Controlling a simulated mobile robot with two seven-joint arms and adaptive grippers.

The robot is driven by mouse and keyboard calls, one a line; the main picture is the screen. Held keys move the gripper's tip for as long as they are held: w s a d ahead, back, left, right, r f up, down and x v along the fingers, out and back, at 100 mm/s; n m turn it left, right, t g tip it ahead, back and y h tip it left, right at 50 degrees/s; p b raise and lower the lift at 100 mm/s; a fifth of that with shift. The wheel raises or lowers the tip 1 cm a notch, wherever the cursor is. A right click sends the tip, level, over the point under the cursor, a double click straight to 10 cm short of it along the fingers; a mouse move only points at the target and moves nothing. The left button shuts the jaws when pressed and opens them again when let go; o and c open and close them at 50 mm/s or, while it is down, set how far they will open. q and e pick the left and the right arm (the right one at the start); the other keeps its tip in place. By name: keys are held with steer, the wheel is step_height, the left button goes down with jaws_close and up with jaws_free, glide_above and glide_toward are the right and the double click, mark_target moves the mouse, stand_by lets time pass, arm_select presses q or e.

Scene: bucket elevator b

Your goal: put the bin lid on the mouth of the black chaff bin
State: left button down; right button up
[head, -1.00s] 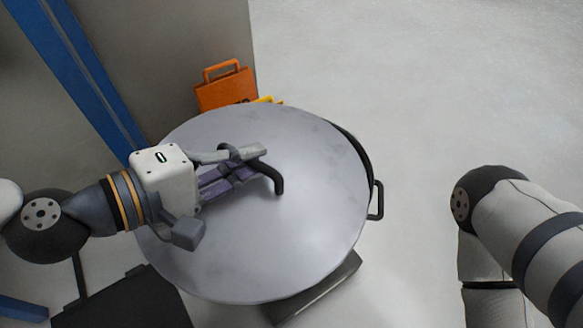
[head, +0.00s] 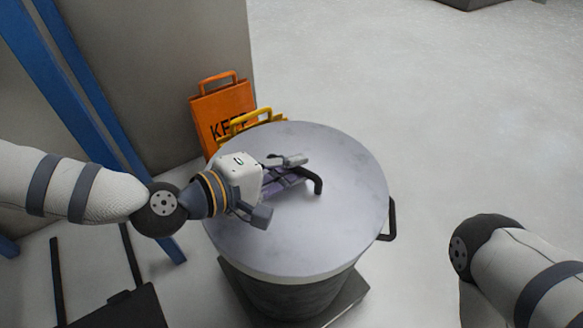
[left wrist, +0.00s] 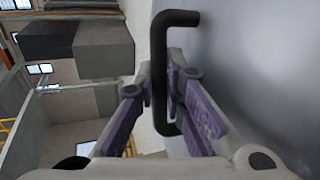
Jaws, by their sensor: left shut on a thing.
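The bin lid (head: 345,230) is a round grey metal disc with a black bar handle (head: 317,184). The lid lies over the black chaff bin (head: 290,296), hiding its mouth. Whether it rests on the rim or hovers just above cannot be told. The bin's dark wall shows below the lid, and a side handle (head: 391,220) sticks out at right. My left gripper (head: 303,174) is shut on the lid's handle. In the left wrist view the handle (left wrist: 159,75) stands between the purple-padded fingers. My right arm shows at right, with its gripper out of view.
A blue post (head: 85,90) stands at left. A dark flat object (head: 115,308) is at lower left. The bin stands on a grey base (head: 350,297). Floor at right is clear.

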arm_select(q)
steer(key=c, duration=1.7)
jaws_free()
steer(key=p+v, duration=0.2)
steer(key=v, duration=1)
steer(key=shift+r, duration=0.1)
